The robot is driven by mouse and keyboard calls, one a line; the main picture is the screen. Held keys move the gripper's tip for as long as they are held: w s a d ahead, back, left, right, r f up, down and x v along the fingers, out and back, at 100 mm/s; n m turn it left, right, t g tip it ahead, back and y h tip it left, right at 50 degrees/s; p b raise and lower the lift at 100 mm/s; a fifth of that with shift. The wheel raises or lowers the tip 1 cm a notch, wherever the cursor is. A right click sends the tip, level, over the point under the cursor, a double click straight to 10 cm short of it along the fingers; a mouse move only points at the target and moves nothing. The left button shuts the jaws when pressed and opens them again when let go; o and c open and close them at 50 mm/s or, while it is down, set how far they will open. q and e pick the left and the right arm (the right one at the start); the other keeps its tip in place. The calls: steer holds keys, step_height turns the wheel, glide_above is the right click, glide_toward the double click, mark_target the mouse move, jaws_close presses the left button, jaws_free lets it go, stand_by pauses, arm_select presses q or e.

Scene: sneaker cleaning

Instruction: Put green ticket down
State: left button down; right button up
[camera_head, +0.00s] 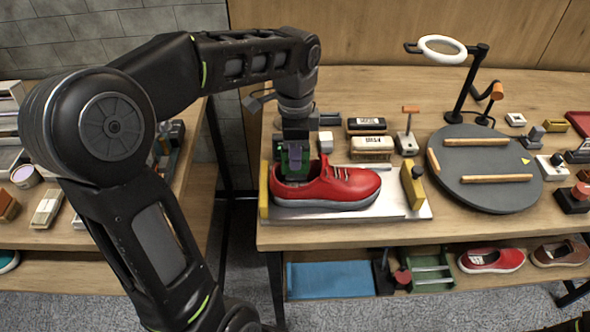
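My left gripper (294,166) points straight down at the heel end of a red sneaker (335,187), over its opening. The green ticket (283,160) shows at the fingers, upright, with green on both sides of them. The gripper appears shut on it. The ticket's lower edge is close to the shoe opening; I cannot tell whether it touches the shoe.
A round dark turntable (485,196) with wooden bars stands right of the tray. A ring lamp (443,48) rises behind it. Brushes (371,145) stand behind the sneaker.

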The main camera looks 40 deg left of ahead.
mark_target(295, 173)
arm_select(q)
steer(key=shift+f, duration=0.25)
steer(key=shift+f, duration=1.9)
steer(key=c, duration=1.9)
jaws_free()
steer(key=shift+f, duration=0.1)
steer(key=shift+r, duration=0.2)
step_height(295, 173, up, 12)
steer(key=shift+p, duration=0.65)
